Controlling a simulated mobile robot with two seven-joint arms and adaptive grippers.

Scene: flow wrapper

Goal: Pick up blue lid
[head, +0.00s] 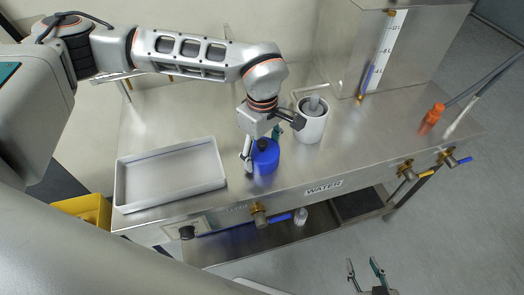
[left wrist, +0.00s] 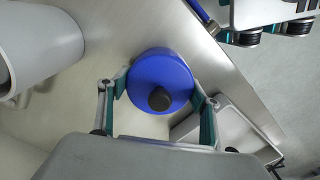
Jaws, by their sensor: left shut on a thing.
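The blue lid (head: 265,158), round with a dark knob on top, is on the steel table between the tray and the white container. It also shows in the left wrist view (left wrist: 172,72), with its knob (left wrist: 160,98) facing the camera. My left gripper (head: 262,150) is over the lid with one finger on each side, shut on it. In the left wrist view the teal fingertips (left wrist: 158,98) touch both sides of the lid. Whether the lid is clear of the table is hard to tell. My right gripper (head: 366,272) is open and empty at the bottom right, over the floor.
A shallow grey tray (head: 170,203) lies left of the lid. A white container (head: 312,125) with a grey object inside stands right of it. A steel tank (head: 345,50) stands at the back right. Valves (head: 258,215) stick out from the table's front edge.

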